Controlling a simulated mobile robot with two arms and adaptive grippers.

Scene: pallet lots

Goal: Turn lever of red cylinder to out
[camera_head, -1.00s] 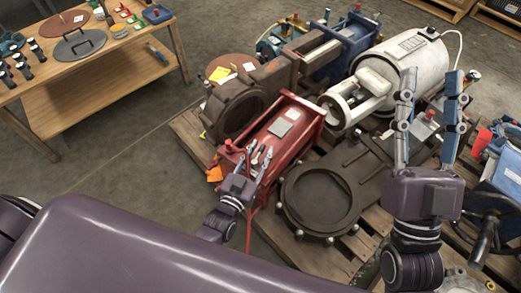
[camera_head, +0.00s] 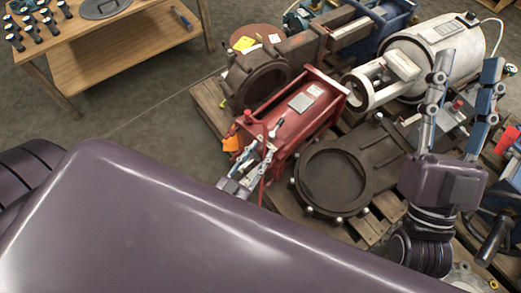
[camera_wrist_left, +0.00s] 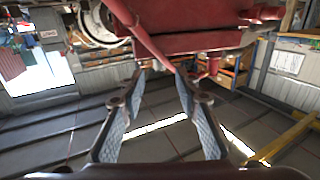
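The red cylinder (camera_head: 312,112) lies on the pallet in the middle of the head view, with a pale plate on top and a red knob (camera_head: 248,117) at its near end. My left gripper (camera_head: 262,142) is at this near end, its fingers apart. In the left wrist view the red body (camera_wrist_left: 200,42) is above the open fingers (camera_wrist_left: 160,73). A slanting red bar or hose (camera_wrist_left: 148,42) reaches down to between the fingertips; I cannot tell whether it is the lever or touches them. My right gripper (camera_head: 458,98) is open and empty, fingers upward.
An orange tag (camera_head: 231,144) hangs by the near end. A wooden table (camera_head: 120,50) is at the upper left, with clear floor (camera_head: 150,135) between.

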